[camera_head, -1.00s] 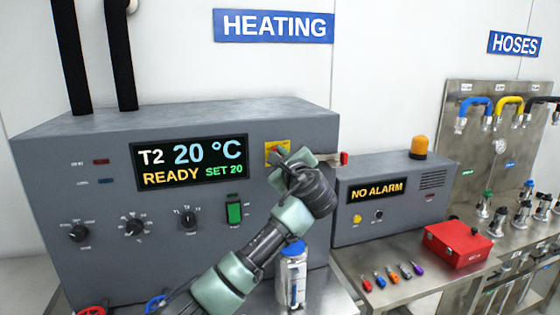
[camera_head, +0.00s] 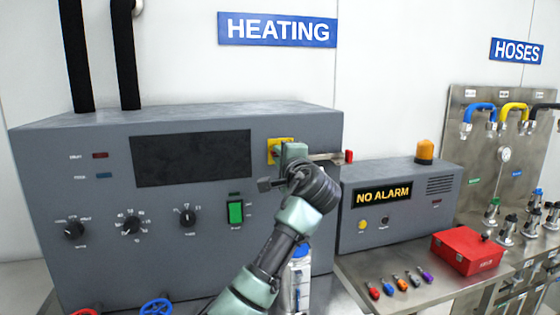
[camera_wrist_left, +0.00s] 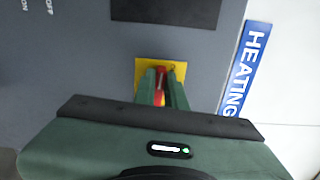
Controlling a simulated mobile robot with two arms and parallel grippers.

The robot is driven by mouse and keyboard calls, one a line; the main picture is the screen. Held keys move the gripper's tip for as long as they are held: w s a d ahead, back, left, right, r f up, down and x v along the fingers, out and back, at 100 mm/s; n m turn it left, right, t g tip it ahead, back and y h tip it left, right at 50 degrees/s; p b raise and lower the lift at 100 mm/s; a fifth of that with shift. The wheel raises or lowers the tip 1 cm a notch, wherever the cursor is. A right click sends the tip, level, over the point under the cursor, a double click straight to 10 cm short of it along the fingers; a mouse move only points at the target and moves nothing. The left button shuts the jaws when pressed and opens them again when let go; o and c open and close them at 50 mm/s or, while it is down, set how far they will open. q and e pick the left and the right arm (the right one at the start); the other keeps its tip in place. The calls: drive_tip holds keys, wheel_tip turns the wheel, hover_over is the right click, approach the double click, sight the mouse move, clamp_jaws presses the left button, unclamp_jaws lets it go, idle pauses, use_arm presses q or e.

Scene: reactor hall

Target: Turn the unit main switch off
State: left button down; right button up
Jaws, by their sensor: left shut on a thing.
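The unit is a large grey box under the HEATING sign, and its display (camera_head: 191,158) is dark. The main switch is a red handle on a yellow plate (camera_head: 272,147) at the right of the unit's front. My left gripper (camera_head: 280,152) is at the plate and hides most of the handle in the head view. In the left wrist view the red handle (camera_wrist_left: 160,86) sits between the fingers of my left gripper (camera_wrist_left: 161,88), which are shut on it, with the yellow plate (camera_wrist_left: 147,66) behind. My right gripper is not in view.
A green rocker switch (camera_head: 236,212) and several black knobs (camera_head: 188,218) are on the unit's front. To the right are the NO ALARM box (camera_head: 400,225) and a red case (camera_head: 467,251).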

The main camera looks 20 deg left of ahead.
use_arm(q)
drive_tip(key=shift+f+n, duration=0.15)
drive_tip(key=shift+n, duration=0.35)
drive_tip(key=c, duration=1.5)
unclamp_jaws()
drive_tip(key=shift+o, duration=0.2)
drive_tip(key=shift+s, duration=0.1)
drive_tip(key=b+v, duration=0.3)
drive_tip(key=v, duration=0.4)
drive_tip(key=shift+s+d, duration=0.2)
drive_tip(key=shift+s, duration=0.05)
